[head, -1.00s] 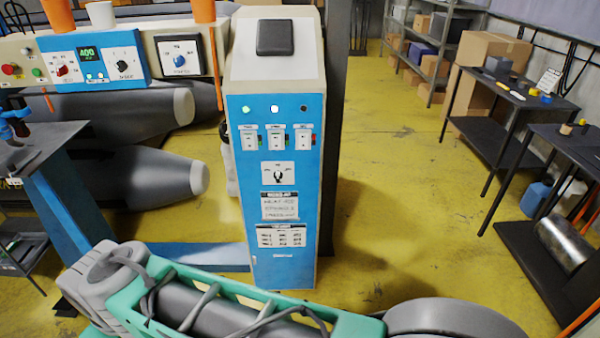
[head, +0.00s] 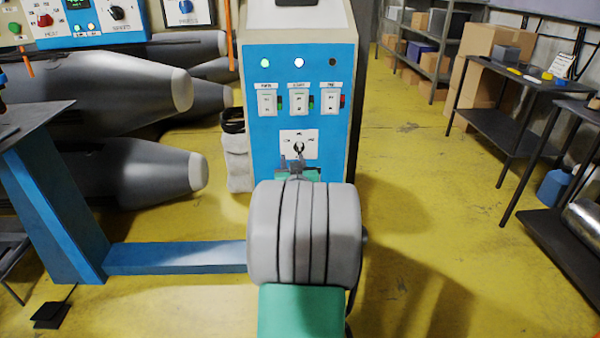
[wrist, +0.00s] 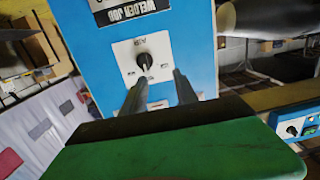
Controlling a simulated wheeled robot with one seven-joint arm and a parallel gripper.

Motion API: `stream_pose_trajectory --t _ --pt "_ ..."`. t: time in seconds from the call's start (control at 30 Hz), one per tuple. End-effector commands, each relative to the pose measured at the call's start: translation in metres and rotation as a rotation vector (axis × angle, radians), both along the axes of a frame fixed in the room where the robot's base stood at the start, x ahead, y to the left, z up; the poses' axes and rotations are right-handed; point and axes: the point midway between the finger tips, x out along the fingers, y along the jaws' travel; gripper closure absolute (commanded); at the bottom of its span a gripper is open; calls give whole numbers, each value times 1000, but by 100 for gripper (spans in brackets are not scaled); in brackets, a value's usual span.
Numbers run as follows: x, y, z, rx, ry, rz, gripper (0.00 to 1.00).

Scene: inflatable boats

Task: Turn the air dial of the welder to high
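The air dial (head: 299,147) is a small dark knob on a white plate on the blue front of the welder cabinet (head: 262,185). In the wrist view the dial (wrist: 145,63) shows up close with small marks around it. I cannot read which mark it points to. My gripper (head: 293,163) is just in front of and below the dial in the head view, and my arm hides the cabinet beneath. In the wrist view my gripper (wrist: 158,83) has its two dark fingers apart and empty. The dial lies ahead, between the fingertip lines; contact cannot be told.
Three switches (head: 299,102) and several lamps sit above the dial. A control box (head: 95,20) with other knobs is at upper left. Grey boat tubes (head: 120,170) and a blue beam (head: 180,257) lie left. Shelves and tables (head: 500,130) stand right; the floor between is clear.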

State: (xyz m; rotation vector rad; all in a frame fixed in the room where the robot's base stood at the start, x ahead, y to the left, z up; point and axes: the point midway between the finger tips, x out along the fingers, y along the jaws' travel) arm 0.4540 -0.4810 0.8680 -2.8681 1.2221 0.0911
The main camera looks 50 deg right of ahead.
Motion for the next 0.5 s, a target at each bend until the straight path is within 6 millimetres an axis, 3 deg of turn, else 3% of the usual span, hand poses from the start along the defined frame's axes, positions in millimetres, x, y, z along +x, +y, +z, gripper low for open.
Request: stream_pose_trajectory --t 0.03,0.13,0.5 --pt "-11 -15 -7 -25 -25 -31 65" --pt "-14 -27 -1 -46 -45 -49 65" --pt "30 -73 0 -44 -44 -45 65"
